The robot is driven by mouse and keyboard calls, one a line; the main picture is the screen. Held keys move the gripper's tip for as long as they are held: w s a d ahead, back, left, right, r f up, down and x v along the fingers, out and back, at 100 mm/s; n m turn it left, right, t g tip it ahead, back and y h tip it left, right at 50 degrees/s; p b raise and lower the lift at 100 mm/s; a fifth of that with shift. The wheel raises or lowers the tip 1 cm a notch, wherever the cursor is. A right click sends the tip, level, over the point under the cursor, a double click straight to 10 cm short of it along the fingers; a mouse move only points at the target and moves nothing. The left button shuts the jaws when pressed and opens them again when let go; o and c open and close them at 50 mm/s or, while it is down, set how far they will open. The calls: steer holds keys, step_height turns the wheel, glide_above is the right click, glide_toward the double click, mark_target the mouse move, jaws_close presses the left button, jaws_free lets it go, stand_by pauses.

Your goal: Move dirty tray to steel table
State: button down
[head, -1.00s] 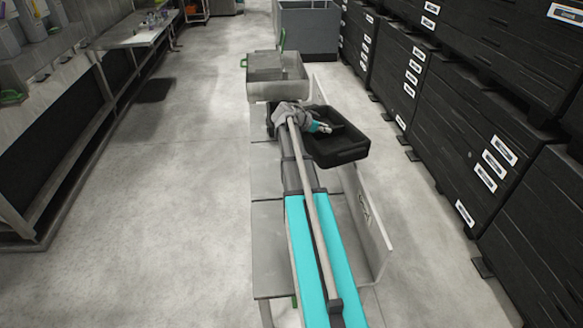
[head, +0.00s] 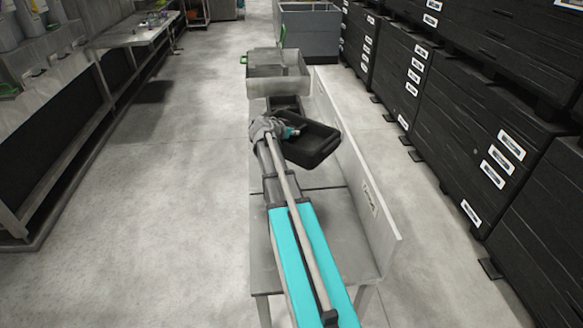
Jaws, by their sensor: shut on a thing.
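The dirty tray, a black rectangular tray (head: 318,148), hangs off the right side of my arm's end, near the far part of the steel table. My gripper (head: 298,131) is shut on the tray at its near left edge. The fingers are small here and partly hidden by the wrist. The tray looks held above the table, slightly turned. The steel table (head: 334,232) runs beneath my arm, with a raised backsplash along its right side. Its near surface is bare to the right of my arm.
A steel basin (head: 264,86) stands at the far end of the table. Behind it is a grey bin (head: 310,32). Stacked black crates (head: 450,110) line the right wall. A steel counter (head: 140,28) stands at the left. The floor between is clear.

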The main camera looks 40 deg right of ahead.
step_height(320, 180, down, 5)
steer(key=b, duration=0.4)
steer(key=shift+f, duration=0.15)
steer(key=shift+w, duration=0.1)
steer(key=w+d+f+b, duration=0.7)
steer(key=w+f+b, duration=0.2)
steer(key=w, duration=0.2)
steer(key=shift+d, duration=0.15)
steer(key=shift+f, duration=0.1)
stand_by(0.4)
steer(key=shift+w+d+f+b, duration=0.2)
steer(key=shift+w+f+b, duration=0.1)
steer(key=shift+f+b, duration=1.6)
steer(key=shift+b, duration=0.15)
